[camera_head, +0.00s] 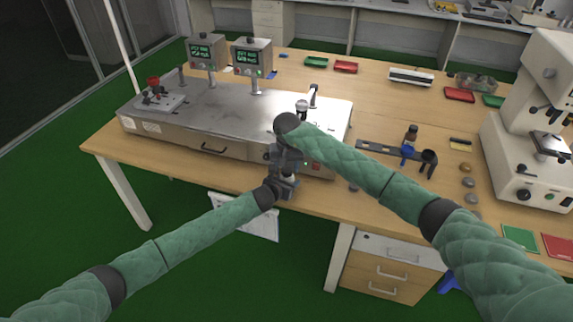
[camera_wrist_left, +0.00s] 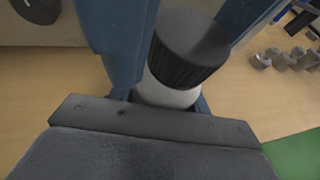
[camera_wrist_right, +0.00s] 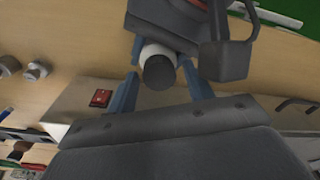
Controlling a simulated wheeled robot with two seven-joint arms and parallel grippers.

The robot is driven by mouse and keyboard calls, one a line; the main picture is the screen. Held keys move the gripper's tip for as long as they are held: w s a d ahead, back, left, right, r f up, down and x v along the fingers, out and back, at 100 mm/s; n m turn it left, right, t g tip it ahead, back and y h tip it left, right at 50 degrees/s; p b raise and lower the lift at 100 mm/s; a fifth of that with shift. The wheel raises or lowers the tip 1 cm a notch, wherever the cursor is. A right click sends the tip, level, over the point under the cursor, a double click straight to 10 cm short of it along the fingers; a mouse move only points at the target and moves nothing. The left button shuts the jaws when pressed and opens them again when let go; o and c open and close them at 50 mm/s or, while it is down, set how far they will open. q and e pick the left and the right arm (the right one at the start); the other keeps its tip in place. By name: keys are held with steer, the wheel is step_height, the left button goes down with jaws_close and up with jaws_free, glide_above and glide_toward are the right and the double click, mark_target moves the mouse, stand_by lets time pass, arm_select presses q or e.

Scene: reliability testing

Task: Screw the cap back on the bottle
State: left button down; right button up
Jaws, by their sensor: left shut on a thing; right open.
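A white bottle (camera_head: 289,178) with a black ribbed cap (camera_wrist_left: 188,48) on its top is held near the table's front edge. In the left wrist view, my left gripper (camera_wrist_left: 172,90) is shut on the white bottle body (camera_wrist_left: 160,92), below the cap. My right gripper (camera_head: 287,163) is just above in the head view, pointing down. In the right wrist view, the round cap top (camera_wrist_right: 159,73) lies between the blue fingers of my right gripper (camera_wrist_right: 160,62), which are open with gaps on both sides. How tightly the cap sits cannot be told.
A metal-topped instrument (camera_head: 225,108) with a red button (camera_wrist_right: 101,97) stands close behind the grippers. A dark rack (camera_head: 385,153) with a small brown bottle (camera_head: 411,135) is to the right. Several round weights (camera_head: 467,183) lie near a microscope (camera_head: 528,130).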

steer(key=c, duration=1)
steer(key=shift+r, duration=0.1)
steer(key=shift+m, duration=2.1)
